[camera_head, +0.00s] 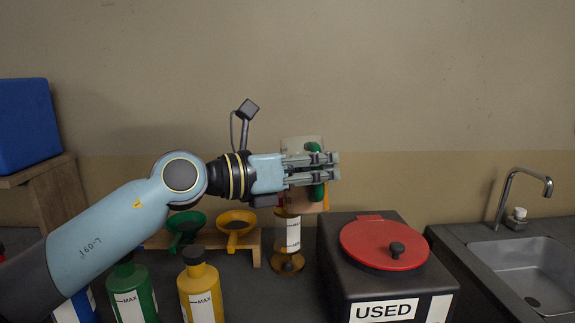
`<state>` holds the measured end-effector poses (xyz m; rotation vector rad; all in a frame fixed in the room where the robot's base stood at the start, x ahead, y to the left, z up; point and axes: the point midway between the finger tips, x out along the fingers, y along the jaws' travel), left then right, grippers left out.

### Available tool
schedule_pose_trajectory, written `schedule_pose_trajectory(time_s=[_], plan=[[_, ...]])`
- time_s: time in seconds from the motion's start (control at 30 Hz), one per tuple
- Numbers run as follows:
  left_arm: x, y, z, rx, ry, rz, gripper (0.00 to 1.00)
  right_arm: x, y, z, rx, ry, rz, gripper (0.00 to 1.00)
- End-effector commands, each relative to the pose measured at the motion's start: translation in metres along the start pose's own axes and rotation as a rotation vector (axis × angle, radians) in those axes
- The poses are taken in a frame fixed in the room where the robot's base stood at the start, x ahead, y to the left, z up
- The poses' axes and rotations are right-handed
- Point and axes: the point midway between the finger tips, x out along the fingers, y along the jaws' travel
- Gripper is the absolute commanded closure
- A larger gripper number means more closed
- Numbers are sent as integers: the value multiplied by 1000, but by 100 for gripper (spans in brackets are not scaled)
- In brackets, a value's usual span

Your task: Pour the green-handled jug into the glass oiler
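My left gripper (326,167) reaches in from the left, with its fingers closed around the green handle (317,191) of a jug. The jug (300,144) is pale and translucent, with amber liquid showing low in it. The fingers hide much of its body. I cannot tell how far it is tilted. The glass oiler (293,234) stands below the jug on a round brass base (288,263). It has a white label, and the gripper and jug hide its top. No stream of liquid can be made out. My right gripper is not in view.
A black box labelled USED (384,310) with a red lid (383,245) stands right of the oiler. Green (186,224) and yellow (237,225) funnels sit in a wooden rack. Green (134,292) and yellow (201,291) bottles stand in front. A sink (528,270) is at right.

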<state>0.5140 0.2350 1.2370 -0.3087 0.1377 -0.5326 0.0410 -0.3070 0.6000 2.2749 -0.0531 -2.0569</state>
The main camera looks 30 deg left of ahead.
Motion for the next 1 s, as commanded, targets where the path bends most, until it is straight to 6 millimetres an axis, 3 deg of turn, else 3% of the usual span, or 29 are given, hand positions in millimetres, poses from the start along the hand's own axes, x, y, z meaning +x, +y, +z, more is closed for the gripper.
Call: schedule_pose_trajectory(time_s=[1.0], plan=[[2, 7, 19, -108, 18, -1, 100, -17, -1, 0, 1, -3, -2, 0]])
